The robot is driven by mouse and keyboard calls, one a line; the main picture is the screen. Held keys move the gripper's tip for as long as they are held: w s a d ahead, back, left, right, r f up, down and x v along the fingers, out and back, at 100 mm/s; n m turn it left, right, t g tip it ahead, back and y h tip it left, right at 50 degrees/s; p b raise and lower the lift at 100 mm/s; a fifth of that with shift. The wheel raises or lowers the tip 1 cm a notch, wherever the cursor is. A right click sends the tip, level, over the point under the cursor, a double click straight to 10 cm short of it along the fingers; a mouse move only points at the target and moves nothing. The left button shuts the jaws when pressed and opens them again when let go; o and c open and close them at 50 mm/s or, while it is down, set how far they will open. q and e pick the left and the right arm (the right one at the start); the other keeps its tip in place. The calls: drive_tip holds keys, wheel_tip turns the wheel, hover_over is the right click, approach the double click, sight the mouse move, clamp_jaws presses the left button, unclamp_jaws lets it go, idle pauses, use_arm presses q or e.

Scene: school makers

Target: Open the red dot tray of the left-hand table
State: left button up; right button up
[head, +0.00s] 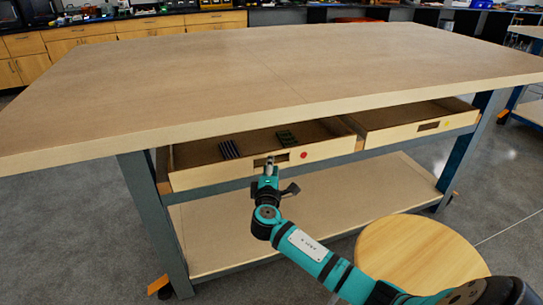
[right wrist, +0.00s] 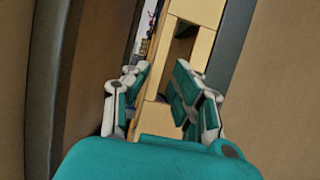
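The red dot tray (head: 230,173) is a shallow wooden drawer under the large table's top, on its left side. In the head view it stands partly pulled out, with a red dot on its front right of the handle slot. My right gripper (head: 268,168) is at that slot. In the right wrist view its two fingers (right wrist: 160,78) are apart, one on either side of the tray front's top edge, the right one at the dark handle slot (right wrist: 181,48). Whether they touch the wood is unclear. My left gripper is not in view.
The yellow dot tray (head: 418,124) on the right is also partly out. A lower shelf (head: 340,209) lies beneath the trays. A round wooden stool (head: 420,255) stands close at front right. A dark rack (head: 228,150) and a green item (head: 287,138) lie inside the red dot tray.

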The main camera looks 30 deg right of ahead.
sight(272, 151)
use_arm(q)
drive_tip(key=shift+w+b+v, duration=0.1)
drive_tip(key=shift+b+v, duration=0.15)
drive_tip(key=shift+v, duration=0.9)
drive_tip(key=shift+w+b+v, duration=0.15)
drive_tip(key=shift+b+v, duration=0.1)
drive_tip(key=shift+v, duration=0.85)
use_arm(e)
drive_tip(key=shift+x, duration=3.5)
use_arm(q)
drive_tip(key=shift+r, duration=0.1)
use_arm(e)
clamp_jaws()
